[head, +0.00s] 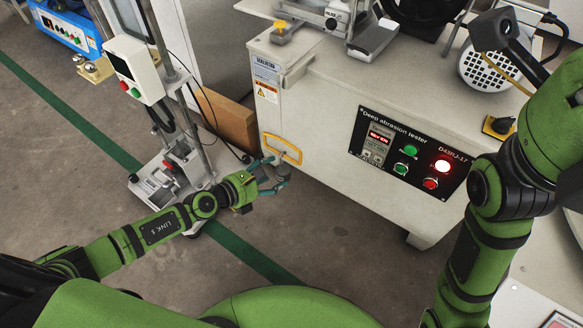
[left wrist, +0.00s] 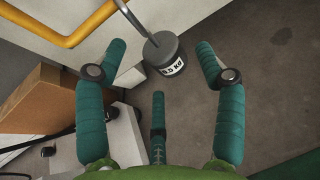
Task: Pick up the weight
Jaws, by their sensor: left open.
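The weight (left wrist: 166,58) is a dark grey cylinder with a white label in the left wrist view. A thin metal rod rises from its top. In the head view, the weight (head: 291,180) shows small and partly covered, below a yellow handle-like bar on the machine's front. My left gripper (head: 273,174) is open beside the weight, low in front of the machine. In the left wrist view, the teal fingers (left wrist: 163,62) stand apart, with the weight ahead between the two outer fingertips and not gripped. My right arm shows, but its gripper is out of view.
The deep abrasion tester (head: 330,100) stands close beyond my left gripper, with its yellow bar (head: 282,149). A brown box (head: 226,120) and a white test stand (head: 160,180) are to the left. The grey floor with a green stripe (head: 250,255) is open in front.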

